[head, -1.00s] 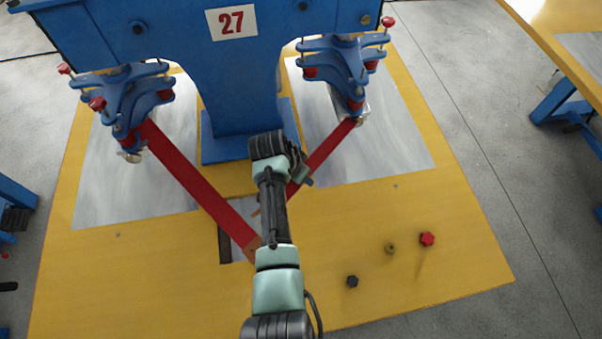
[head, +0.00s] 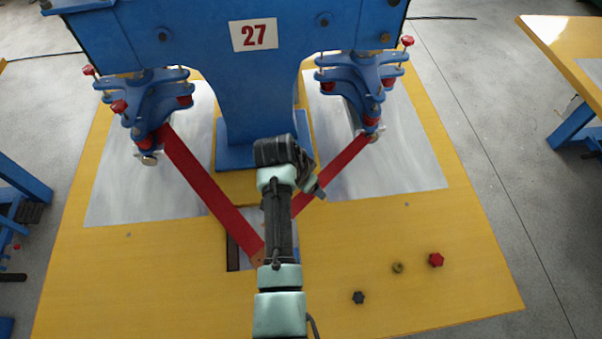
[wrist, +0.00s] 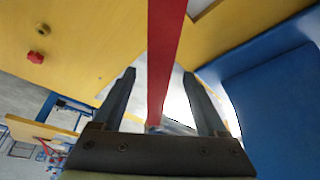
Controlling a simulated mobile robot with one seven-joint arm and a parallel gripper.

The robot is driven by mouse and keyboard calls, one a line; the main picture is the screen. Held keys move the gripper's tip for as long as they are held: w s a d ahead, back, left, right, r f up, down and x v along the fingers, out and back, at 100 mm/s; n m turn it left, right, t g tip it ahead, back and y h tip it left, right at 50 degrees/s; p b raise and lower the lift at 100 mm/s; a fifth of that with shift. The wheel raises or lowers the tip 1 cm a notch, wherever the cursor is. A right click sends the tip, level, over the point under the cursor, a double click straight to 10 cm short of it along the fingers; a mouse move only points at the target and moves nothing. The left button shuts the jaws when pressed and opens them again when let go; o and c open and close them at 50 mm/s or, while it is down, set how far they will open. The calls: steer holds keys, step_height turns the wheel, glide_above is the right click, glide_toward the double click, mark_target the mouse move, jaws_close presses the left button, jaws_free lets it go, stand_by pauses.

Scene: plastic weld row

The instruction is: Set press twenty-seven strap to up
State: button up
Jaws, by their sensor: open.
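Blue press twenty-seven (head: 255,90) carries a white plate (head: 254,35) marked 27. A red strap hangs below it in a V: its left length (head: 205,185) and right length (head: 340,167) slope down from the two blue clamp heads toward the low middle, where my arm partly hides the bottom. My gripper (wrist: 158,74) is open, at the right length in the head view. In the wrist view, the red strap (wrist: 165,50) runs between the two spread fingers, without visible contact. I cannot tell how deep it sits between them.
The left clamp head (head: 145,105) and right clamp head (head: 362,85) overhang grey plates on the yellow table (head: 150,280). A red knob (head: 436,260), a brass nut (head: 398,267) and a dark knob (head: 359,297) lie at front right. Another yellow table (head: 560,45) stands at right.

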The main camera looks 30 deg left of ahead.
steer(key=d+v, duration=0.1)
steer(key=v, duration=0.7)
steer(key=shift+s+a+r, duration=0.15)
steer(key=shift+a+r, duration=0.3)
steer(key=shift+a, duration=0.05)
steer(key=w+d+r+n+t+y, duration=0.15)
steer(key=w+r+t, duration=0.35)
steer(key=r, duration=0.7)
steer(key=w+d+r+t+y, duration=0.2)
steer(key=w+r+t, duration=0.25)
steer(key=r, duration=0.85)
steer(key=s+d+r+t, duration=0.1)
steer(key=d+r+t, duration=0.2)
steer(key=r, duration=0.6)
steer(key=s+d+r+t, duration=0.1)
steer(key=d+r+t, duration=0.25)
steer(key=r, duration=0.55)
steer(key=s+d+r+n+t+h, duration=0.1)
steer(key=s+d+r+t, duration=0.2)
steer(key=s+r, duration=0.4)
steer(key=s+d+r+t+h, duration=0.1)
steer(key=s+d+r+t, duration=0.3)
steer(key=s+r, duration=0.3)
step_height(320, 180, up, 2)
steer(key=shift+d+r+n, duration=0.1)
steer(key=shift+d+n, duration=0.15)
steer(key=shift+n, duration=0.1)
